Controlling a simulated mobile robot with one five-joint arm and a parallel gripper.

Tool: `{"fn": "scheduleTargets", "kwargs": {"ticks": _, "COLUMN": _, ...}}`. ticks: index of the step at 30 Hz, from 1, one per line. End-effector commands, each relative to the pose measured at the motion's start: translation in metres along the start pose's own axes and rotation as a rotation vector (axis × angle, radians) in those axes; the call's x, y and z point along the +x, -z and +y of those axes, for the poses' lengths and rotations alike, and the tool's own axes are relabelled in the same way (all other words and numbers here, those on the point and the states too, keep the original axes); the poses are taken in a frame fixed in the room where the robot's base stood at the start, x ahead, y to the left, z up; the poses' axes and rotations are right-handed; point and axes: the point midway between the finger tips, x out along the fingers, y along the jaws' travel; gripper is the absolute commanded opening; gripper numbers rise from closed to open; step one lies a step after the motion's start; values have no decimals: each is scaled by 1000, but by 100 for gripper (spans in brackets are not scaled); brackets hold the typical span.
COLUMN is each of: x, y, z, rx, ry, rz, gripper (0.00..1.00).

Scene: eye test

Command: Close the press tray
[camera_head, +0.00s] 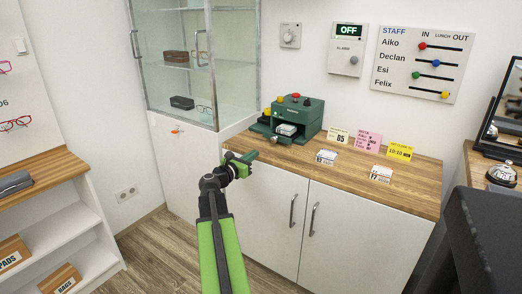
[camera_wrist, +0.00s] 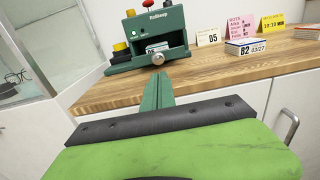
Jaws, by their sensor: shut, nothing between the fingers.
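The press (camera_head: 298,112) is a dark green machine on the wooden counter, with a red knob on top. Its tray (camera_head: 268,132) sticks out at the front, toward me, with a metal round knob (camera_head: 274,141) on its front. A white block (camera_head: 286,130) lies on the tray. The wrist view shows the press (camera_wrist: 172,20) straight ahead, with the tray front (camera_wrist: 130,65) and its knob (camera_wrist: 158,59) just beyond my fingertips. My gripper (camera_head: 255,154) is shut and empty, in front of the counter edge and apart from the tray. It also shows in the wrist view (camera_wrist: 158,80).
Small label blocks (camera_head: 326,157) and (camera_head: 381,173) lie on the counter (camera_head: 410,180), right of the press. Standing cards (camera_head: 368,140) are behind them. A glass cabinet (camera_head: 182,65) stands left of the press. Cupboard handles (camera_head: 293,210) stick out below the counter.

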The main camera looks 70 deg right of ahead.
Motion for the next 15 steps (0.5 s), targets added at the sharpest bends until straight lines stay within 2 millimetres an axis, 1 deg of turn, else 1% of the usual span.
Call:
{"fn": "scheduleTargets", "kwargs": {"ticks": 1, "x": -8, "y": 0, "z": 0, "rx": 0, "ry": -2, "rz": 0, "gripper": 0}}
{"fn": "scheduleTargets", "kwargs": {"ticks": 3, "x": -13, "y": 0, "z": 0, "rx": 0, "ry": -2, "rz": 0, "gripper": 0}}
{"fn": "scheduleTargets", "kwargs": {"ticks": 7, "x": -16, "y": 0, "z": 0, "rx": 0, "ry": 0, "rz": 0, "gripper": 1}}
{"fn": "scheduleTargets", "kwargs": {"ticks": 9, "x": -16, "y": 0, "z": 0, "rx": 15, "ry": 0, "rz": 0, "gripper": 10}}
{"fn": "scheduleTargets", "kwargs": {"ticks": 11, "x": -16, "y": 0, "z": 0, "rx": 72, "ry": 0, "rz": 0, "gripper": 18}}
{"fn": "scheduleTargets", "kwargs": {"ticks": 14, "x": -16, "y": 0, "z": 0, "rx": 303, "ry": 1, "rz": 0, "gripper": 31}}
{"fn": "scheduleTargets", "kwargs": {"ticks": 15, "x": -16, "y": 0, "z": 0, "rx": 435, "ry": 2, "rz": 0, "gripper": 37}}
